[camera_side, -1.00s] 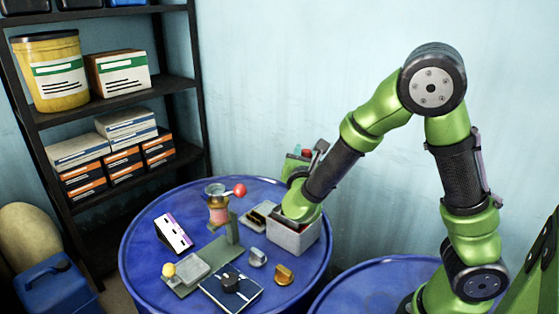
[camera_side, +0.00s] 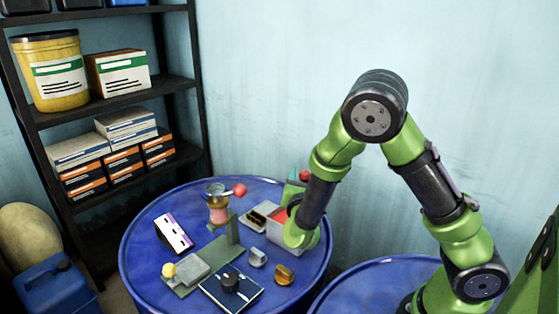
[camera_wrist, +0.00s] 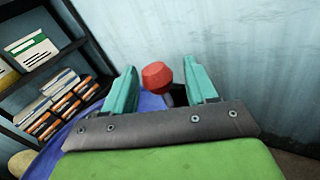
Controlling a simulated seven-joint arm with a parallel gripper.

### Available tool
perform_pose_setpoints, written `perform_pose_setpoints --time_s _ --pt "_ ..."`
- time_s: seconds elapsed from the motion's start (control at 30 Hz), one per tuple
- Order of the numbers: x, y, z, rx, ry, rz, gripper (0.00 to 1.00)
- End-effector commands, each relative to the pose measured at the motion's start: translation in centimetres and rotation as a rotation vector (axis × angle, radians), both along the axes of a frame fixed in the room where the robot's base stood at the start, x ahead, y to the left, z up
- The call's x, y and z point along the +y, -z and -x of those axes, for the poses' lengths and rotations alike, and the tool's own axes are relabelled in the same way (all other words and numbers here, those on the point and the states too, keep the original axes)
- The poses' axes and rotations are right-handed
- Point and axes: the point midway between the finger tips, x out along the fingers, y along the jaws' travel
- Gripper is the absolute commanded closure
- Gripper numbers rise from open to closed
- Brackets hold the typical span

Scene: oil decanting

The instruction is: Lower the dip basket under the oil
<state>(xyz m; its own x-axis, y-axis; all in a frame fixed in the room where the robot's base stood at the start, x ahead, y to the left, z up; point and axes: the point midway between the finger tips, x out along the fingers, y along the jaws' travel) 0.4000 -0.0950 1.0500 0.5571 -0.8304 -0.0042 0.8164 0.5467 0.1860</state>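A red ball knob on a short grey stem (camera_wrist: 157,75) shows between the two teal fingers of my gripper (camera_wrist: 160,85) in the wrist view. Clear gaps show on both sides of the ball, so the fingers stand apart. In the side view a small red knob (camera_side: 304,176) shows beside my gripper (camera_side: 298,174), mostly behind my wrist. A grey box (camera_side: 308,236) with a red inside stands there, partly covered by my arm. A glass jar (camera_side: 217,212) with amber-pink contents and another red ball (camera_side: 240,189) stands left. I cannot make out the basket or oil level.
The blue drum top (camera_side: 150,270) also bears a white-and-purple block (camera_side: 174,232), a panel with a black knob (camera_side: 231,285), a silver knob (camera_side: 257,257) and a brass knob (camera_side: 284,275). A shelf (camera_side: 110,100) stands at the left.

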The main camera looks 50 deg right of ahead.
Motion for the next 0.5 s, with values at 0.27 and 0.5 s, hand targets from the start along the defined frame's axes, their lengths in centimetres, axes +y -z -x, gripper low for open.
perform_pose_setpoints --time_s 0.27,0.5 --pt "0.5 -0.1 0.2 -0.005 -0.001 -0.001 0.43" --pt "4.2 -0.1 2.5 -0.004 -0.007 -0.001 0.43"
